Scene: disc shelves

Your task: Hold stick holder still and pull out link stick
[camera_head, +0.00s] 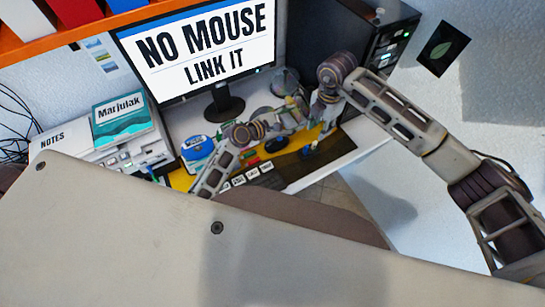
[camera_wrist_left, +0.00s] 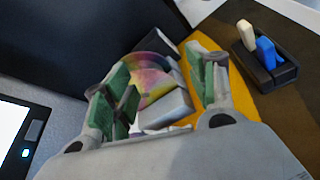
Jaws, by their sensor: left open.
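Nothing in the picture marks which is the link stick. In the head view the holder (camera_head: 309,153) is small, on the desk below my grippers. My left gripper (camera_wrist_left: 160,72) is open, its green-padded fingers apart, and lies to the left of the holder, not touching it. My right gripper (camera_head: 322,112) hangs above the desk near the holder; its fingers are too small to read.
A rainbow disc (camera_wrist_left: 152,80) and grey blocks show beyond my left fingers. A monitor (camera_head: 205,50) reads "NO MOUSE LINK IT".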

